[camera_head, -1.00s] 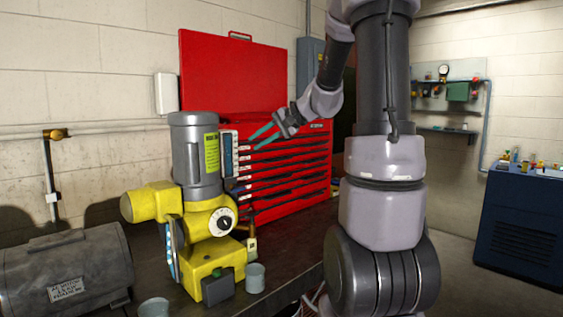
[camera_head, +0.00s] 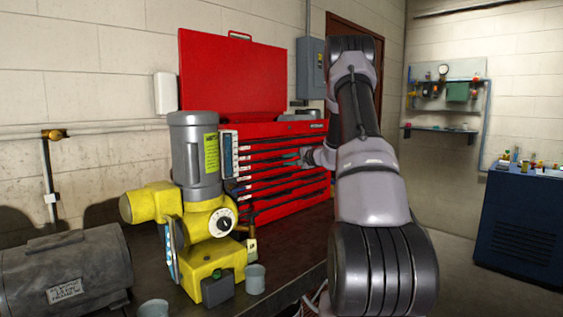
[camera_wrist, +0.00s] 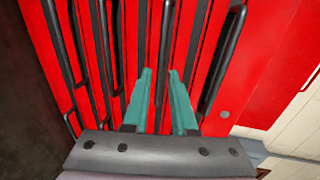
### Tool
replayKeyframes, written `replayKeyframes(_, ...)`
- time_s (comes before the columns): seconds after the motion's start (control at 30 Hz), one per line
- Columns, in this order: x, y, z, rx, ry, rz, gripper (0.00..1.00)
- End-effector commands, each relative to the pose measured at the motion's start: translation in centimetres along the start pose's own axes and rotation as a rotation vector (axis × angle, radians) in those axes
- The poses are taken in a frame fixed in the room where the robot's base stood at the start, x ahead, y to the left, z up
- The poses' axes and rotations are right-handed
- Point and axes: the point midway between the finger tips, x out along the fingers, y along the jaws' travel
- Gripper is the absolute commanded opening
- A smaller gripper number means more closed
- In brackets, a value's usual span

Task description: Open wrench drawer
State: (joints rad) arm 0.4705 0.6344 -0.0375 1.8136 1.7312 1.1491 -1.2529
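The red tool chest (camera_head: 262,210) stands on the bench with its lid raised. Several shallow drawers with long dark handles fill its front, and they look shut. Small labels run down the left side of the drawer fronts, too small to read, so I cannot tell which is the wrench drawer. My gripper (camera_head: 294,158) is in front of the upper drawers. In the wrist view, its two teal fingers (camera_wrist: 159,72) are apart, pointing at the drawer fronts. One dark handle (camera_wrist: 166,28) lines up with the gap between them; I cannot tell whether they touch it.
A yellow and grey motor unit (camera_head: 197,160) stands on the bench left of the chest, partly covering its left side. Grey cups (camera_head: 255,279) and a dark grey motor (camera_head: 65,275) are nearer. A blue cabinet (camera_head: 520,235) stands at the far right.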

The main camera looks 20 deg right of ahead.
Motion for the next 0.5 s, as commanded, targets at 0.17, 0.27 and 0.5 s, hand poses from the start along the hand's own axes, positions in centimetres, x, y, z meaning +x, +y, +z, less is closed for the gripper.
replayKeyframes(0.17, 2.8, 0.0, 0.0, -0.001, -0.001, -0.001, 0.25)
replayKeyframes(0.27, 3.7, 0.0, 0.0, 0.000, 0.000, 0.000, 0.25)
replayKeyframes(0.5, 4.2, 0.0, 0.1, 0.001, 0.000, 0.000, 0.25)
